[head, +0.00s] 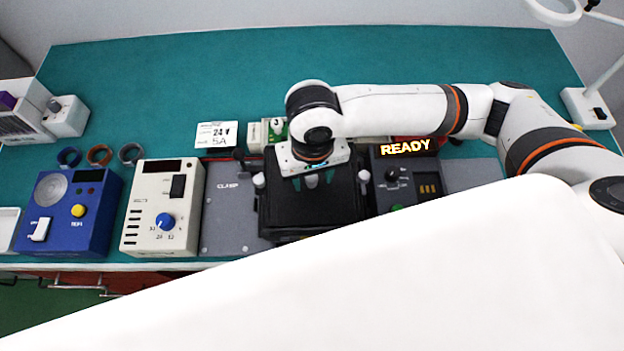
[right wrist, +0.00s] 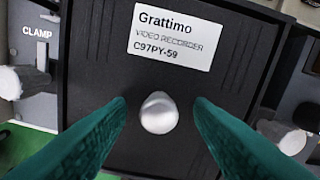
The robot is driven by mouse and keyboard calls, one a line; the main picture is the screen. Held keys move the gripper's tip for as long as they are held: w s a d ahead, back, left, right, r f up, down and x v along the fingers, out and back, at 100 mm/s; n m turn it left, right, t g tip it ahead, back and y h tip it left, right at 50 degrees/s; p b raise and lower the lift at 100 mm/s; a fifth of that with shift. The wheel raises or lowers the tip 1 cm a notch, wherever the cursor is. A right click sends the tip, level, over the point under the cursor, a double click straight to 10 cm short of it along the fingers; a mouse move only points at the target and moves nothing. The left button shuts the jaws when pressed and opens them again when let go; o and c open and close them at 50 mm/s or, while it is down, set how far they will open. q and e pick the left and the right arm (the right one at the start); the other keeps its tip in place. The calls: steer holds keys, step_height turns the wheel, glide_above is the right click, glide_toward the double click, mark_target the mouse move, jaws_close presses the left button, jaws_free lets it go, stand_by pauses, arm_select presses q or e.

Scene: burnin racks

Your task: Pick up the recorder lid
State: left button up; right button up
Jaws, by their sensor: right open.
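The recorder lid (right wrist: 190,90) is a black panel with a white label reading "Grattimo VIDEO RECORDER" and a pale round knob (right wrist: 159,112) in its middle. In the head view the black recorder (head: 318,212) sits on the grey clamp plate, partly hidden under my right arm. My right gripper (right wrist: 160,115) is open, with one teal finger on each side of the knob and a gap to it on both sides. In the head view its fingers are mostly hidden under the wrist (head: 312,165). My left gripper does not show.
The grey clamp plate (head: 225,222) has white clamp knobs beside the recorder. A dark unit with a READY display (head: 404,149) stands to the right. A cream box (head: 160,210) and a blue box (head: 68,212) stand left. The back of the teal mat (head: 250,70) is clear.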

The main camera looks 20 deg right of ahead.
jaws_close()
steer(key=shift+r, duration=0.1)
